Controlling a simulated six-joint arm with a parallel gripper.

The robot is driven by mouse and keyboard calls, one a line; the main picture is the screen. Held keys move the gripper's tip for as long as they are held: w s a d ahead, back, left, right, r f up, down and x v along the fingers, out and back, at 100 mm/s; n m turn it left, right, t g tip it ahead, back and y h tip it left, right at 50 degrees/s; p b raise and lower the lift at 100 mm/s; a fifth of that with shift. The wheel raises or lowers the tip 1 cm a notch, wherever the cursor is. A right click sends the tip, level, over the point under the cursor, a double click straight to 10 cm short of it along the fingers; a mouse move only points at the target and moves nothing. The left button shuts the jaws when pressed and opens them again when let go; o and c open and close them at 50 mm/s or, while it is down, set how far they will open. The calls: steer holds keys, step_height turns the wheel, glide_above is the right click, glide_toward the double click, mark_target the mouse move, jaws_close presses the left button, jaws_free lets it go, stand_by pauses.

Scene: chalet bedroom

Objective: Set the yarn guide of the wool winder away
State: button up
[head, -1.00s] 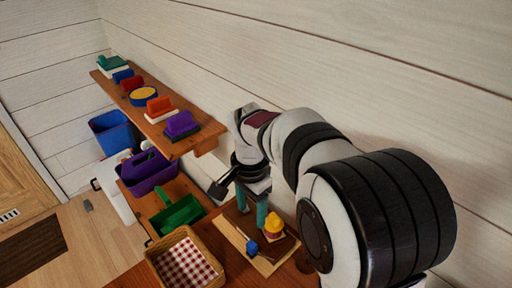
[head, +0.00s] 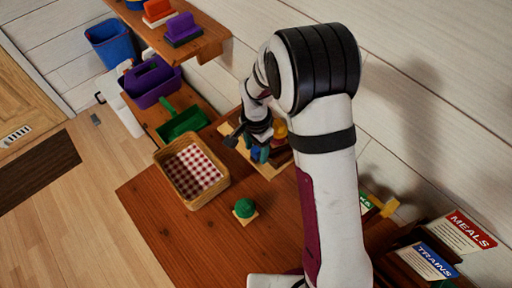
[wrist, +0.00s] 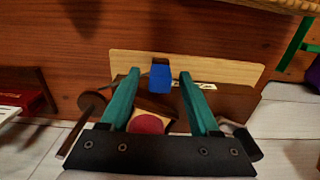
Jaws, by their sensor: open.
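The wool winder sits on a pale wooden board (head: 266,172) near the wall. In the wrist view its board (wrist: 235,70) lies under a darker brown base. A blue piece (wrist: 160,78), probably the yarn guide, stands up at the edge of the base. My gripper (wrist: 158,74) is open, with one teal finger on each side of the blue piece; I cannot tell whether they touch it. A dark red round top (wrist: 148,124) shows between the fingers, nearer the palm. In the head view my gripper (head: 260,153) is low at the winder, partly hiding it; a yellow part (head: 281,130) shows behind.
A wicker basket with checked cloth (head: 161,160) stands left of the winder, a green tray (head: 183,122) beyond it. A green ball on a small base (head: 244,208) is in front. Cards (head: 428,262) stand at right. The front table is mostly clear.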

jaws_close()
stand_by(1.3)
